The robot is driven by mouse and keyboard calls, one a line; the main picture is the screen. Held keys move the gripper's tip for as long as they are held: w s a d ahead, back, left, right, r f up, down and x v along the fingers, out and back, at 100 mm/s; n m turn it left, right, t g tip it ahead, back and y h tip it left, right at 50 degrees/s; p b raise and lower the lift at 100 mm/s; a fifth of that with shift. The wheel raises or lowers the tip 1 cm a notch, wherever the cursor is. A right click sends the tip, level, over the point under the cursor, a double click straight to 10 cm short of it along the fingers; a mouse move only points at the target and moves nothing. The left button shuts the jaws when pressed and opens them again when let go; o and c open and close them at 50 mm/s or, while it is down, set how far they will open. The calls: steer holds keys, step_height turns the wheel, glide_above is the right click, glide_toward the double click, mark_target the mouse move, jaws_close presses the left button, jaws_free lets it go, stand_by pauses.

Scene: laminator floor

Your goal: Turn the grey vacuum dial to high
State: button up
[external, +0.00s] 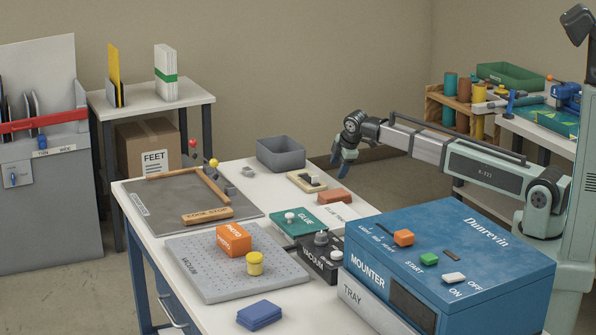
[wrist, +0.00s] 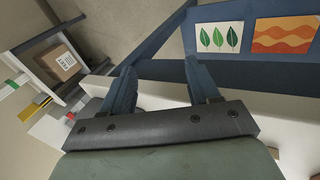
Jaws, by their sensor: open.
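The grey vacuum dial (external: 321,238) sits on top of a black box marked VACUUM (external: 312,259), on the white table beside the blue mounter. Its exact pointer position is too small to read. My gripper (external: 342,163) is raised in the air behind the table in the external view, well above and apart from the dial. In the wrist view my gripper (wrist: 162,88) shows two blue fingers spread apart with nothing between them. The dial does not show in the wrist view.
The blue mounter (external: 490,235) stands right of the dial. A teal glue box (external: 306,218), a brick-coloured block (external: 334,197) and a grey bin (external: 281,153) lie behind it.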

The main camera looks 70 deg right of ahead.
steer(key=a+r, duration=0.2)
steer(key=w+a+r+n, duration=0.1)
steer(key=a+r, duration=0.1)
steer(key=w+a+r+n+y, duration=0.1)
steer(key=a+r, duration=0.1)
steer(key=shift+w+a+r, duration=0.15)
steer(key=shift+r, duration=0.1)
steer(key=a+r+n+y, duration=0.1)
steer(key=a+r+n, duration=0.1)
steer(key=a, duration=0.4)
steer(key=n+g+y, duration=0.6)
steer(key=n, duration=0.5)
glide_toward(321, 234)
steer(key=x, duration=0.8)
steer(key=shift+f, duration=0.35)
steer(key=shift+m+h, duration=0.3)
steer(key=c, duration=1)
